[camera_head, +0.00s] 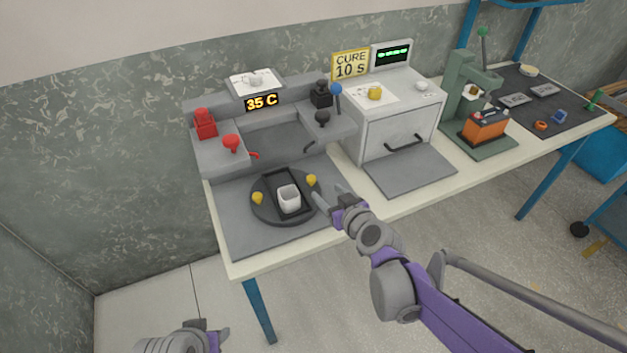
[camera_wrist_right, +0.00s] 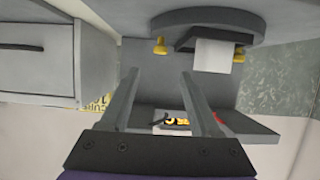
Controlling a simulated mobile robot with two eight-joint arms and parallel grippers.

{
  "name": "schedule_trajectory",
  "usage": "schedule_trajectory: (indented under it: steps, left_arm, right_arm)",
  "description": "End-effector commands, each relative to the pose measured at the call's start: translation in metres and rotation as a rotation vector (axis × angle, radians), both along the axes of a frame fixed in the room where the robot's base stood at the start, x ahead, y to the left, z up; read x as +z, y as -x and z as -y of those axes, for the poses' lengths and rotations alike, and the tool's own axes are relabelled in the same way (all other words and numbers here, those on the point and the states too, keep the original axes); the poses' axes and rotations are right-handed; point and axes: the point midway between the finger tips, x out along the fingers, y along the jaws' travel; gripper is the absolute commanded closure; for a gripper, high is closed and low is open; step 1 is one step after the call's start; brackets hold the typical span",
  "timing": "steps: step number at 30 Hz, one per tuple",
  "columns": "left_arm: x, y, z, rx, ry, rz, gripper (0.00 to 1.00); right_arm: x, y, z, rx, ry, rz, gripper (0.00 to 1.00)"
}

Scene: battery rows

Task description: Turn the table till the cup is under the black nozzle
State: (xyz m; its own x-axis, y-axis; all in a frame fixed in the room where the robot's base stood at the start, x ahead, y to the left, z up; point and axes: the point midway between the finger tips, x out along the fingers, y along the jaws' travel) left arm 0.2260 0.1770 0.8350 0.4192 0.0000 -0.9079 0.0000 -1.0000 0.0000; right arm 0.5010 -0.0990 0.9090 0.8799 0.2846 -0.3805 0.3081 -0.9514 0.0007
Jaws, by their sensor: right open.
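The round dark turntable (camera_head: 266,210) lies on the grey plate at the left of the bench, with two yellow knobs (camera_head: 257,198) (camera_head: 311,180) on opposite sides. The white cup (camera_head: 289,197) stands in a black tray (camera_head: 277,178) on it, toward the front. The black nozzle (camera_head: 310,147) hangs behind and right of the cup; the cup is not under it. My right gripper (camera_head: 330,194) is open and empty, just right of the turntable and near the right knob. The cup (camera_wrist_right: 212,55) also shows in the wrist view. My left gripper (camera_head: 220,336) is partly visible at bottom left.
The green press (camera_head: 468,90) stands beyond.

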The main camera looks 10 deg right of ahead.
Motion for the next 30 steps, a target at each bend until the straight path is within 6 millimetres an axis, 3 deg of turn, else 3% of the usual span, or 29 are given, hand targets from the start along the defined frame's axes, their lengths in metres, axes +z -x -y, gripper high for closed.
schedule_trajectory:
  steps: [16, 21, 30]
  left_arm:
    - [-0.012, 0.001, 0.0, 0.0, 0.0, -0.004, 0.5]
    - [-0.013, 0.001, 0.0, 0.0, 0.0, -0.004, 0.5]
    - [-0.013, 0.001, 0.0, 0.0, 0.0, -0.004, 0.5]
  right_arm:
    - [-0.035, -0.078, -0.026, 0.001, -0.001, -0.002, 0.37]
    - [-0.039, -0.088, -0.029, 0.001, 0.0, -0.002, 0.37]
    - [-0.039, -0.09, -0.029, 0.001, 0.0, -0.002, 0.39]
